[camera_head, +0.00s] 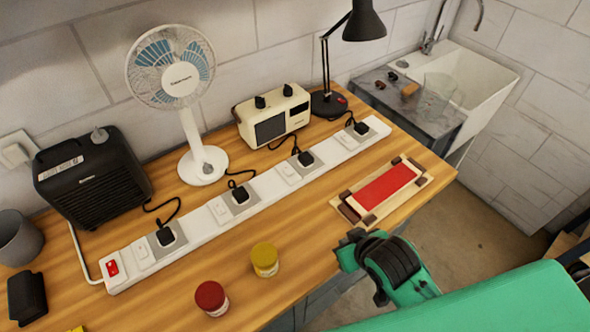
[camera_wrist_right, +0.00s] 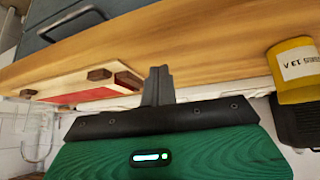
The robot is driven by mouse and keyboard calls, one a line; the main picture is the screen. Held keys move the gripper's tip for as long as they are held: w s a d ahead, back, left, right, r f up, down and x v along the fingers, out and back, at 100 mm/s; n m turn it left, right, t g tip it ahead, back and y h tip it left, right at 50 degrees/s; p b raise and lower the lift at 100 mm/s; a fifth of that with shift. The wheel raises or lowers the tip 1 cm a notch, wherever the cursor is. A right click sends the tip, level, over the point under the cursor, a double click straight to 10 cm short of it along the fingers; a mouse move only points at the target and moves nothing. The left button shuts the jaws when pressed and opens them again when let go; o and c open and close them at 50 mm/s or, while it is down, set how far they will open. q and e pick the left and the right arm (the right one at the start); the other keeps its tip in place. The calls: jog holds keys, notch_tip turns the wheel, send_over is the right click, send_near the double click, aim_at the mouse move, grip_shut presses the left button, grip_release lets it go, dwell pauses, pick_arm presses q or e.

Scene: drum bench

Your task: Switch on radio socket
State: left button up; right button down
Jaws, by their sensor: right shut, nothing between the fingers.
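A long white power strip (camera_head: 262,192) runs diagonally along the bench, with several black plugs in it. The cream radio (camera_head: 273,116) stands behind the strip. Its black cord leads to a plug (camera_head: 305,158) in the strip, and a white rocker switch (camera_head: 290,173) sits just left of that plug. I cannot tell the rocker's position. My right gripper (camera_head: 352,243) is shut and empty at the bench's front edge, in front of the strip and well apart from it. In the right wrist view its fingers (camera_wrist_right: 158,86) are together. My left gripper is not in view.
A wooden tray with a red panel (camera_head: 385,187) lies near my right gripper. Yellow (camera_head: 264,259) and red (camera_head: 211,298) jars stand in front of the strip. A fan (camera_head: 203,165), heater (camera_head: 92,178) and lamp (camera_head: 328,103) stand behind it. A sink (camera_head: 490,80) is right.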

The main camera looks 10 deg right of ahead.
jog(key=w+a+r+n+t+y, duration=0.1)
jog(key=w+a+r+t+y, duration=0.1)
jog(key=w+r, duration=0.2)
jog(key=w+a+r+n+t+y, duration=0.1)
jog(key=w+r, duration=0.4)
jog(key=w, duration=0.5)
jog(key=shift+w+a+t+y, duration=0.2)
jog(key=shift+a+t+y, duration=0.3)
jog(key=shift+t, duration=0.7)
jog(key=shift+d, duration=0.1)
jog(key=p, duration=0.3)
send_over(295, 179)
notch_tip(295, 179, down, 3)
jog(key=shift+f, duration=0.1)
notch_tip(295, 179, down, 3)
jog(key=shift+f+p, duration=0.1)
jog(key=shift+p, duration=0.4)
jog(key=shift+s+f, duration=0.1)
jog(key=shift+f, duration=0.5)
